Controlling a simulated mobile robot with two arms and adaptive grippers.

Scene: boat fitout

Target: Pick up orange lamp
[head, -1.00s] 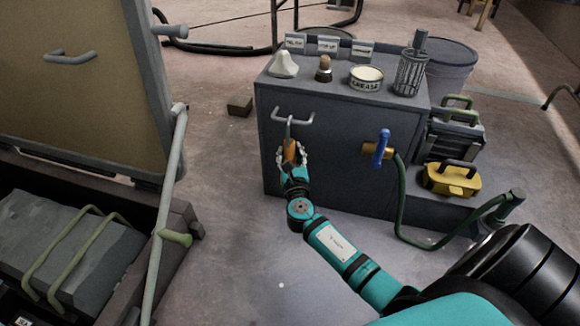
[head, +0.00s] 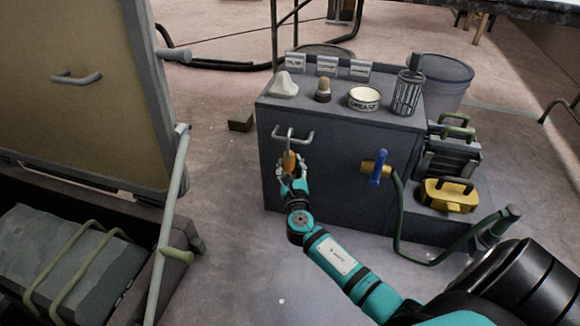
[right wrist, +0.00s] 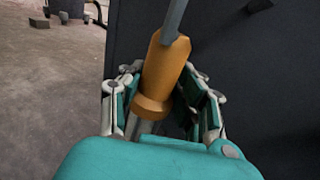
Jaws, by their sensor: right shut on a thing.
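The orange lamp (head: 289,160) hangs by a grey hook at the cabinet's handle bar (head: 300,138), in front of the dark cabinet face. My right gripper (head: 291,168) is shut on the orange lamp from below. In the right wrist view the lamp's orange body (right wrist: 165,68) stands nearly upright between the two fingers of the right gripper (right wrist: 165,100). A grey strap or hook rises from its top out of the picture. Whether the hook still bears on the bar is too small to tell. My left gripper is not in view.
The dark cabinet (head: 330,165) carries a grease tin (head: 364,99), a wire basket (head: 407,93) and small items on top. A blue-handled valve (head: 378,168) with a green hose juts out to the right. A yellow case (head: 449,194) stands beside it. Floor left of the cabinet is mostly clear.

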